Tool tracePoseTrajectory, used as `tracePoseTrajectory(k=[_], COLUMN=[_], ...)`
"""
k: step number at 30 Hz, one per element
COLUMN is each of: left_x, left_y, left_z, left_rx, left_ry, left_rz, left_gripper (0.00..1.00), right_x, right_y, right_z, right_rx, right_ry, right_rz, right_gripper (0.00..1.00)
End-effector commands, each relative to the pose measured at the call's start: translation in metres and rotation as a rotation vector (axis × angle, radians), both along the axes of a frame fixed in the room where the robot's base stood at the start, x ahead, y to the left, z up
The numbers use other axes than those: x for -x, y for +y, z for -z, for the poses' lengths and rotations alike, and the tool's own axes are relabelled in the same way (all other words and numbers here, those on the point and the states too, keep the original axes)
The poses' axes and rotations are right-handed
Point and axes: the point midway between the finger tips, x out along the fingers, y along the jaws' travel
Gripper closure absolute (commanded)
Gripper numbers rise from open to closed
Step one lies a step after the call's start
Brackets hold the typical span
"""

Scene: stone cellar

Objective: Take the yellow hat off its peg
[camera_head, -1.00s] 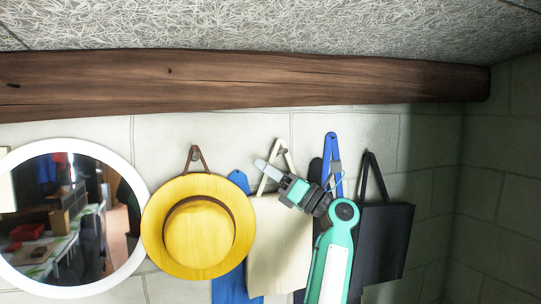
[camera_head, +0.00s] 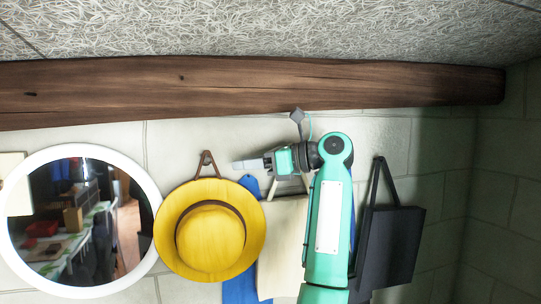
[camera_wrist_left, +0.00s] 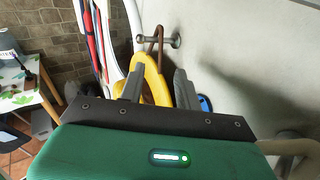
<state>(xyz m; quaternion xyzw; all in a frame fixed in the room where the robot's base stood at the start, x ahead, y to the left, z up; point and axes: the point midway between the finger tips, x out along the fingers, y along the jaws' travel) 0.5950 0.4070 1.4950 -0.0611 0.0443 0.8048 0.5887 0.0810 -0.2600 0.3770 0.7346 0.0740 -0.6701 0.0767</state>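The yellow hat (camera_head: 210,242) hangs flat against the wall by a brown strap loop (camera_head: 206,162). In the left wrist view, the strap (camera_wrist_left: 158,42) hangs at a metal peg (camera_wrist_left: 176,42) on the wall. My left gripper (camera_head: 238,165) points left, its fingertips just right of the strap and above the hat's upper right brim. In the left wrist view, my left gripper (camera_wrist_left: 157,86) is open, with the hat's yellow edge (camera_wrist_left: 154,78) showing between and beyond its fingers. Nothing is gripped. My right gripper is not in view.
A round white-framed mirror (camera_head: 12,235) hangs left of the hat. A cream bag (camera_head: 281,245), a blue item (camera_head: 240,290) and a black bag (camera_head: 393,245) hang to the right, partly behind my arm. A wooden beam (camera_head: 240,85) runs above.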

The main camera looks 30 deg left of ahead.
Motion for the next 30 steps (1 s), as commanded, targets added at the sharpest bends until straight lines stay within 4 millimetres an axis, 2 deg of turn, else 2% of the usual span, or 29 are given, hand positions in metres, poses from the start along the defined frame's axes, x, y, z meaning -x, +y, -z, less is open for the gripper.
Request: tracePoseTrajectory(k=[3, 9, 15, 23, 28, 30], left_x=[0.008, 0.016, 0.019, 0.019, 0.019, 0.019], left_y=[0.023, 0.049, 0.06, 0.06, 0.06, 0.06], left_z=[0.001, 0.006, 0.009, 0.01, 0.01, 0.01], left_rx=[0.0, -0.001, -0.001, -0.001, -0.001, -0.001], left_ry=[0.002, 0.0, 0.0, 0.0, 0.0, 0.0], left_rz=[-0.004, -0.001, 0.0, 0.001, 0.0, 0.0], left_gripper=[0.66, 0.66, 0.66, 0.66, 0.98, 1.0], right_x=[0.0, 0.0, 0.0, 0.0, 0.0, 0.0], right_y=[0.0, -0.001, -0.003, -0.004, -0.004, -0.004], right_z=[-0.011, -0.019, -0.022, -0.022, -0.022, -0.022], right_rx=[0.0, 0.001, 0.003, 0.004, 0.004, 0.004], right_ry=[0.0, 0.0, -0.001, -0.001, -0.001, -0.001], right_rz=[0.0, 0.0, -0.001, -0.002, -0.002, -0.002], right_gripper=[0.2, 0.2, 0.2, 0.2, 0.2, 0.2])
